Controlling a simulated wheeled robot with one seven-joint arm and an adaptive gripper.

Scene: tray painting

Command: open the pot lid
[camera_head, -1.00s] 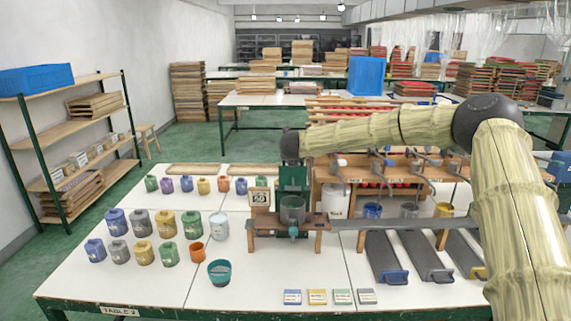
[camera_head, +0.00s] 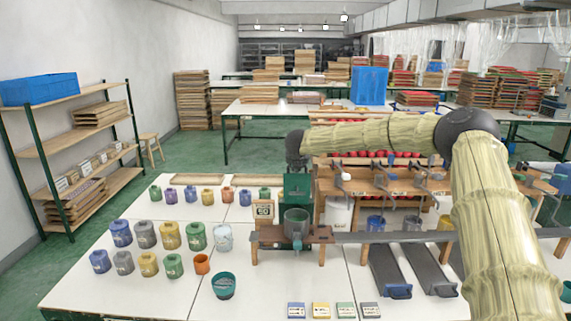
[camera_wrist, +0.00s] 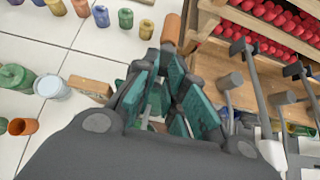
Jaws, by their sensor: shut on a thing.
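The pale blue pot also shows in the wrist view (camera_wrist: 52,88).
A teal bowl (camera_head: 224,286) and an open orange cup (camera_head: 201,265) stand at the front left. Small pots line the back. A wooden rack (camera_head: 400,183) with taps stands to the right, above dark ramps (camera_head: 390,270). Flat labelled blocks (camera_head: 321,310) lie at the front edge.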

